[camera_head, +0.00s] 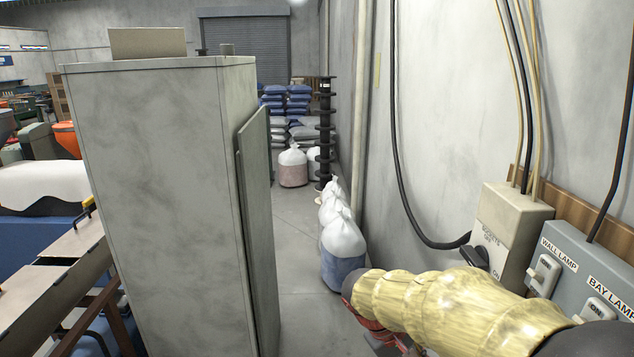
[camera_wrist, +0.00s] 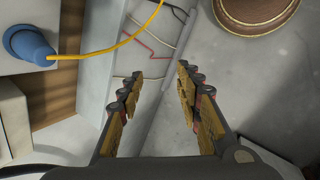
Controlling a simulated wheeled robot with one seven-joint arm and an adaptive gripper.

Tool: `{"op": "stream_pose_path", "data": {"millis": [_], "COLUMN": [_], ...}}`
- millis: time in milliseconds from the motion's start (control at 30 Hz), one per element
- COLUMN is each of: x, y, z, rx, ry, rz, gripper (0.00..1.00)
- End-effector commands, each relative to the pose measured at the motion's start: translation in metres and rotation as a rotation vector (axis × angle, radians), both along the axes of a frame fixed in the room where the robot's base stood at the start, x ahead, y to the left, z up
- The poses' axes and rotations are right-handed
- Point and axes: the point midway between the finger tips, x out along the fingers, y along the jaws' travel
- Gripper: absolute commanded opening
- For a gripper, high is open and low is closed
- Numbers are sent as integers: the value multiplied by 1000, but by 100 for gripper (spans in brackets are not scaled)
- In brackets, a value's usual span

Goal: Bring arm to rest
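My arm, in a pale yellow segmented sleeve (camera_head: 450,305), reaches in from the lower right of the head view, close to the switch boxes on the right wall. Its far end points away from the wall, and dark and reddish parts show below the sleeve there. My gripper (camera_wrist: 158,88) shows in the wrist view with its two padded fingers apart. Nothing is between the fingers. Behind them is a pale grey surface with an open grey channel (camera_wrist: 108,70) holding thin wires. I cannot tell how far that surface is from the fingertips.
A grey switch box (camera_head: 575,275) labelled BAY LAMP and a beige box (camera_head: 510,232) sit on the right wall. A black cable (camera_head: 412,222) loops beside them. A tall grey cabinet (camera_head: 160,190) stands left. White sacks (camera_head: 342,240) line the wall. The aisle floor between is clear.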

Motion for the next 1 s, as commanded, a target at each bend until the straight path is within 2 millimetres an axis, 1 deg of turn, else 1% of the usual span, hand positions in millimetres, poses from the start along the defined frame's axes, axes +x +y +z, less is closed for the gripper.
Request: {"op": "stream_pose_path", "data": {"millis": [33, 200, 400, 500, 600, 700, 833, 900, 1000], "x": [-17, -67, -114, -136, -155, -167, -171, -173, -173], "y": [4, 24, 39, 43, 42, 36, 29, 27, 24], "z": [7, 23, 46, 57, 69, 82, 102, 107, 109], "rx": [66, 268, 450, 518, 560, 573, 577, 579, 576], "ry": [-30, -135, -290, -371, -442, -510, -584, -605, -614], "rz": [-17, -74, -153, -196, -228, -239, -242, -244, -253], "gripper": [35, 35, 35, 35, 35, 35, 35, 35, 35]}}
